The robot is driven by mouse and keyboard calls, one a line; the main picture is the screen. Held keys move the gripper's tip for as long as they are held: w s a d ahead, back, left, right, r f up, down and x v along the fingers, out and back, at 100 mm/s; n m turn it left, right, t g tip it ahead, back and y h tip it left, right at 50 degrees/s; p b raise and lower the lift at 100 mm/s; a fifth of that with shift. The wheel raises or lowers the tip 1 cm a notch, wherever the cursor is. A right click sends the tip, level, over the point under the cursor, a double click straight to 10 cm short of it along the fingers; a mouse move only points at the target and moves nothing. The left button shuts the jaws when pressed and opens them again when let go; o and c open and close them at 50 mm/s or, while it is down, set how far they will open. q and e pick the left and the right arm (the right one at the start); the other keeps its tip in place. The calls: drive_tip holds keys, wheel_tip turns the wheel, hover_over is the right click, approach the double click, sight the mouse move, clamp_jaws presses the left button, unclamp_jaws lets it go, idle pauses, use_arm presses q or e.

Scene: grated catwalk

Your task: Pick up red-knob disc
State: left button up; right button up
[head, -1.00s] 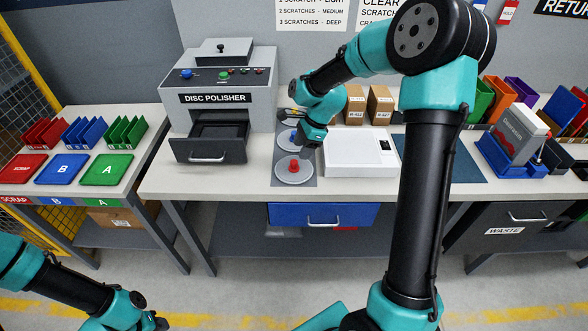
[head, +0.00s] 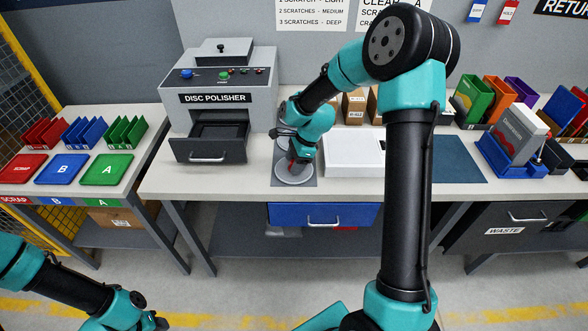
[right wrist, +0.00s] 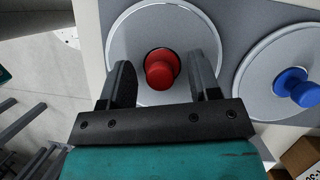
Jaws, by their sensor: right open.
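The red-knob disc (head: 294,178) lies flat on a grey mat on the bench, largely covered by my right gripper in the head view. In the right wrist view the disc (right wrist: 128,38) is a silver plate with a red knob (right wrist: 161,70) at its centre. My right gripper (right wrist: 161,82) is open, with one finger on each side of the knob and a gap to both. In the head view my right gripper (head: 294,157) hangs low over the disc. My left gripper (head: 155,322) is at the bottom left edge, far from the disc, its jaws unclear.
A blue-knob disc (right wrist: 270,70) lies beside it on the same mat. The disc polisher (head: 222,110) with its open drawer (head: 208,150) stands left. A white box (head: 353,155) stands close on the right, with cardboard boxes (head: 353,108) behind.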

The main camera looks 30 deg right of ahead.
drive_tip(key=shift+c, duration=0.2)
idle(0.3)
drive_tip(key=c, duration=1)
drive_tip(key=shift+r, duration=0.85)
wheel_tip(320, 180, up, 2)
drive_tip(key=s+a+r, duration=0.1)
drive_tip(key=s+a, duration=0.7)
drive_tip(key=s, duration=0.5)
drive_tip(key=shift+s+a, duration=0.25)
drive_tip(key=shift+s, duration=0.1)
drive_tip(key=shift+w+r, duration=0.1)
